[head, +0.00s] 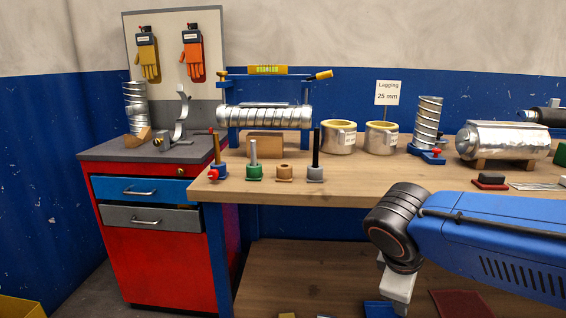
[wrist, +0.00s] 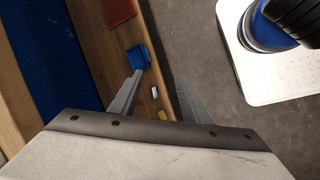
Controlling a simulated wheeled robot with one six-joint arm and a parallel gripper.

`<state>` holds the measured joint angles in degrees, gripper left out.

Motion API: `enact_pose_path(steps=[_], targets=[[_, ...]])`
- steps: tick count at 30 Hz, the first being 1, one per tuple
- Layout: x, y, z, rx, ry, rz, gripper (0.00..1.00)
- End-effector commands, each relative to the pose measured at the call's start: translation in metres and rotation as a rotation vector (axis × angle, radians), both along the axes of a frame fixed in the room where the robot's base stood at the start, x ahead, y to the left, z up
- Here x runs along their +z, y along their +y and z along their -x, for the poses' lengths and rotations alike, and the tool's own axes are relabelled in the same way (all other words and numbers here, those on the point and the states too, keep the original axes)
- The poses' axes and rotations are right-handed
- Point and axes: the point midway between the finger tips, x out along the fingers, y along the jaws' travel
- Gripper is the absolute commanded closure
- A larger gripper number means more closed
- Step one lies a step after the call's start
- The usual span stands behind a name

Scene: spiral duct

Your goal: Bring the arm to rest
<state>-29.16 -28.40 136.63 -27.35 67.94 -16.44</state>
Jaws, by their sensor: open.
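My blue arm (head: 490,245) reaches in from the right in the head view, in front of the workbench. It ends in a dark ribbed wrist joint (head: 395,222) with a pale grey part pointing down below the bench top. My gripper (wrist: 160,77) shows in the wrist view with its two fingers spread apart and nothing between them. Beyond the fingers lies a lower wooden shelf, with a blue block (wrist: 138,59), small white and yellow pieces and a dark red flat piece (wrist: 117,11). The fingertips are hidden in the head view.
The wooden bench top (head: 360,180) carries metal ducts, two lagging rolls and several small posts near its front edge. A red cabinet (head: 155,250) stands at left. The lower shelf (head: 300,270) is mostly bare. Grey floor (wrist: 205,50) lies beside it.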

Motion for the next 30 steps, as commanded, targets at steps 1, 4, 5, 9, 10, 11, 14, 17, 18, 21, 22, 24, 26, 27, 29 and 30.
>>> enact_pose_path(steps=[1, 4, 5, 9, 10, 11, 14, 17, 18, 21, 22, 24, 26, 27, 29, 30], targets=[[-0.002, -0.008, 0.007, -0.06, -0.012, -0.044, 0.57], [-0.009, -0.017, 0.019, -0.175, -0.035, -0.135, 0.57], [-0.01, -0.019, 0.022, -0.21, -0.044, -0.162, 0.57], [-0.017, -0.028, 0.038, -0.372, -0.088, -0.288, 0.57], [-0.018, -0.029, 0.041, -0.409, -0.099, -0.315, 0.57], [-0.019, -0.03, 0.044, -0.444, -0.109, -0.342, 0.57], [-0.022, -0.034, 0.052, -0.559, -0.148, -0.429, 0.57], [-0.025, -0.036, 0.059, -0.664, -0.186, -0.508, 0.57], [-0.026, -0.037, 0.061, -0.699, -0.201, -0.536, 0.57], [-0.026, -0.037, 0.065, -0.77, -0.23, -0.591, 0.57], [-0.027, -0.038, 0.066, -0.786, -0.236, -0.602, 0.57], [-0.027, -0.038, 0.067, -0.813, -0.248, -0.625, 0.57], [-0.027, -0.038, 0.067, -0.826, -0.254, -0.636, 0.57], [-0.027, -0.038, 0.067, -0.832, -0.256, -0.639, 0.57], [-0.027, -0.038, 0.067, -0.832, -0.256, -0.639, 0.57], [-0.027, -0.038, 0.067, -0.832, -0.256, -0.639, 0.57]])
